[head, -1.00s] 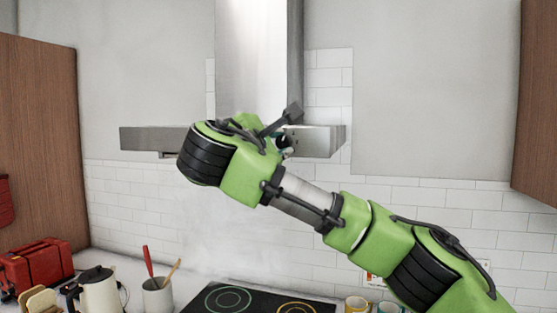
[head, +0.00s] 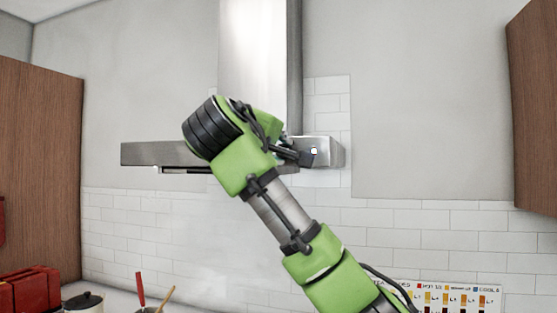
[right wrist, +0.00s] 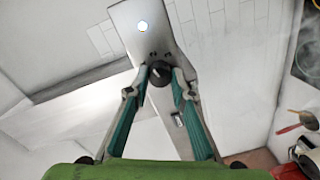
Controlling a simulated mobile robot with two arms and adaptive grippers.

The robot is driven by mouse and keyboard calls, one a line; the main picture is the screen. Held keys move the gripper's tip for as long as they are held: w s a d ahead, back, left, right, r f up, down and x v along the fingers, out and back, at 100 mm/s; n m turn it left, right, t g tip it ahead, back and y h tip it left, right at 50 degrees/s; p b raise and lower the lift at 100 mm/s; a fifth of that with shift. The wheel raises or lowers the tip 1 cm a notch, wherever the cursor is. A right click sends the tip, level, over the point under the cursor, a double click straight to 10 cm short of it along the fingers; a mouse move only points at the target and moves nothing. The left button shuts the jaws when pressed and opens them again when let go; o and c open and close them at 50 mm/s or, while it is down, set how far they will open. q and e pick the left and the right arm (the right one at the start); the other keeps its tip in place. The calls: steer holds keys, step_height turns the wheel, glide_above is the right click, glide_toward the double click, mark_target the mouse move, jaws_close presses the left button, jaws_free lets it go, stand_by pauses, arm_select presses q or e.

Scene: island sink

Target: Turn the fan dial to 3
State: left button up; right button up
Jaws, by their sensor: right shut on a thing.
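The range hood (head: 150,154) is a steel bar on the wall with a chimney above it. In the right wrist view, the black round fan dial (right wrist: 160,74) sits on the hood's steel front (right wrist: 127,22). My right gripper (right wrist: 160,82) has its two green-sided fingers on either side of the dial and is shut on it. In the head view my right arm covers the dial and most of that gripper. The dial's number marks are too small to read. My left gripper is in neither view.
A small white lit spot (head: 314,151) shows on the hood's right front. Wooden cabinets stand at the left (head: 40,165) and right (head: 534,105). Below on the counter are a red box (head: 40,288), a kettle (head: 84,302) and a utensil holder. A colourful chart (head: 455,295) is at the lower right.

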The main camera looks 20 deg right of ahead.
steer(key=shift+d+f+m+t+y+b, duration=0.15)
steer(key=shift+m+b, duration=0.5)
steer(key=shift+m, duration=2.2)
steer(key=shift+a+f+m+t+y+b, duration=0.2)
steer(key=shift+m+b, duration=0.4)
steer(key=shift+m, duration=2.25)
steer(key=o, duration=1.1)
steer(key=shift+r, duration=0.15)
steer(key=shift+s+r, duration=0.1)
steer(key=shift+s, duration=0.05)
steer(key=v, duration=1.1)
steer(key=shift+s, duration=0.35)
steer(key=shift+a, duration=0.1)
